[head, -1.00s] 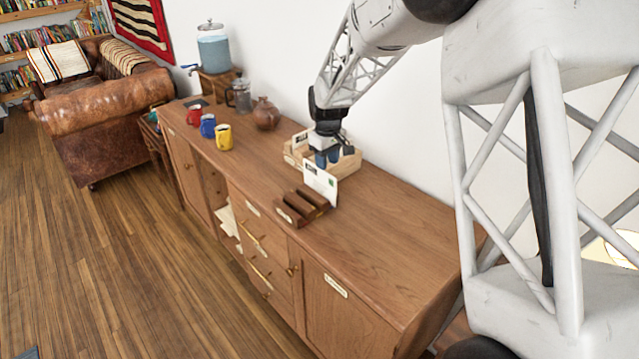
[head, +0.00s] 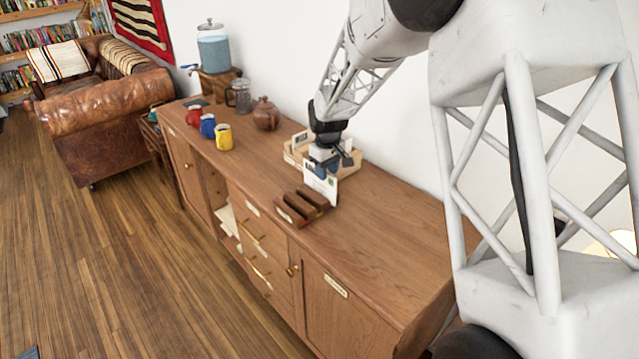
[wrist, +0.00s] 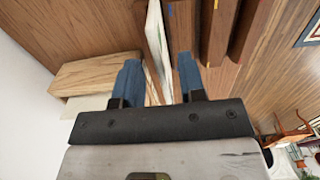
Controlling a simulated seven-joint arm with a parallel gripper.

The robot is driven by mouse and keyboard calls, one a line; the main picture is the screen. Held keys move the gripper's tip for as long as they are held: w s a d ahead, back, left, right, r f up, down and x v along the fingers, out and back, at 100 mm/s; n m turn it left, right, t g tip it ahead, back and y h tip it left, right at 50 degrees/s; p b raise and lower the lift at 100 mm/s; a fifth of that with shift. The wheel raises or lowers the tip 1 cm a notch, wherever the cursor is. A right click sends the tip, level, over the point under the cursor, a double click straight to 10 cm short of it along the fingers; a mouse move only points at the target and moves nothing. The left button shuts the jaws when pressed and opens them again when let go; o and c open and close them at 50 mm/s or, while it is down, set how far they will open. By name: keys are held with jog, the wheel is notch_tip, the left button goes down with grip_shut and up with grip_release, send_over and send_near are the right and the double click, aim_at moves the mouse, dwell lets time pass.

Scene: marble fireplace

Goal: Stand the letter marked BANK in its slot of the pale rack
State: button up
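A white letter (head: 321,187) stands on edge at the back of the dark brown slotted rack (head: 301,206) on the sideboard; its marking is unreadable here. My gripper (head: 324,171) is over its top edge. In the wrist view, my gripper (wrist: 159,82) is open, with one blue finger on each side of the thin letter (wrist: 157,40) and gaps showing, so it is not gripped. The pale rack (head: 349,162) stands just behind, partly hidden by my gripper, and holds another letter (head: 299,138) with dark print. In the wrist view the pale rack (wrist: 98,73) is at left.
Red (head: 194,117), blue (head: 208,126) and yellow (head: 224,137) mugs, a brown pot (head: 266,114), a glass press (head: 241,96) and a water dispenser (head: 214,50) stand further left. The sideboard top (head: 385,235) is clear to the right. The wall is close behind.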

aim_at(320, 183)
jog(key=shift+f, duration=2.05)
jog(key=shift+c, duration=0.3)
grip_shut()
